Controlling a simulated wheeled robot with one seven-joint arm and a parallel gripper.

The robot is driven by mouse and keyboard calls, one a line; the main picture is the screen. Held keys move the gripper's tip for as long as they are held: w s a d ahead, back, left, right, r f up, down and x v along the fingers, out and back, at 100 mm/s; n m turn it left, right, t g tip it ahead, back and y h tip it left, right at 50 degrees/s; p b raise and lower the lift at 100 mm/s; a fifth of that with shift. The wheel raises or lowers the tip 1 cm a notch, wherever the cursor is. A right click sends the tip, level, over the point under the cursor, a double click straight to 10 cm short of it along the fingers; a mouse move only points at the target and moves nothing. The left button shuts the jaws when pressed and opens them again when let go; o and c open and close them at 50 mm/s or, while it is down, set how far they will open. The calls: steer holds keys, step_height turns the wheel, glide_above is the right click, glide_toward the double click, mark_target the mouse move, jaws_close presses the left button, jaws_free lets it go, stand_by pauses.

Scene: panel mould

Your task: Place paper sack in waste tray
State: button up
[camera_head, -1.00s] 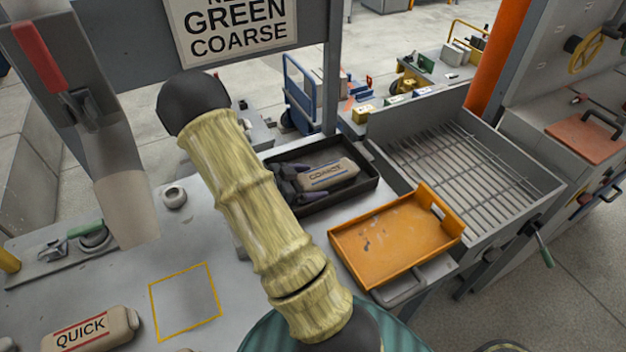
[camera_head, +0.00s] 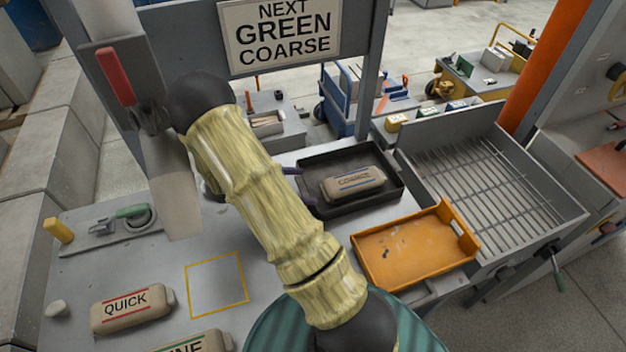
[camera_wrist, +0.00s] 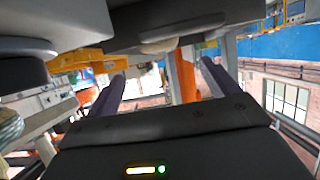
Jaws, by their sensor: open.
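A tan paper sack (camera_head: 353,182) with blue lines and a label reading COARSE lies flat in a black tray (camera_head: 318,206) on the bench. An empty orange tray (camera_head: 412,247) sits to the right and nearer. No label shows which one is the waste tray. My gripper (camera_head: 300,185) is at the left edge of the black tray, apart from the sack, mostly hidden behind my arm. In the wrist view my gripper (camera_wrist: 160,85) has its two dark fingers spread with nothing held between them.
A QUICK sack (camera_head: 132,308) and a partly cut-off sack (camera_head: 195,343) lie at the front left, near a yellow-outlined square (camera_head: 216,285). A grated basin (camera_head: 490,185) stands on the right.

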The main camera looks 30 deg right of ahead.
stand_by(0.5)
steer(key=shift+w, duration=0.1)
steer(key=shift+w+r+t, duration=0.15)
steer(key=shift+w+t, duration=0.15)
steer(key=shift+w, duration=0.05)
steer(key=w+a+r+n+t+y, duration=0.8)
steer(key=w+a+n+t+y, duration=0.1)
steer(key=n+t, duration=0.1)
steer(key=s+a+r+n+g+y, duration=0.2)
steer(key=s+n, duration=0.3)
steer(key=s, duration=0.4)
steer(key=s+a+r+n+g+y, duration=0.2)
steer(key=s+n, duration=0.3)
steer(key=s, duration=0.5)
steer(key=shift+s+a+n+g, duration=0.3)
steer(key=shift+a+g, duration=0.05)
steer(key=shift+g, duration=0.05)
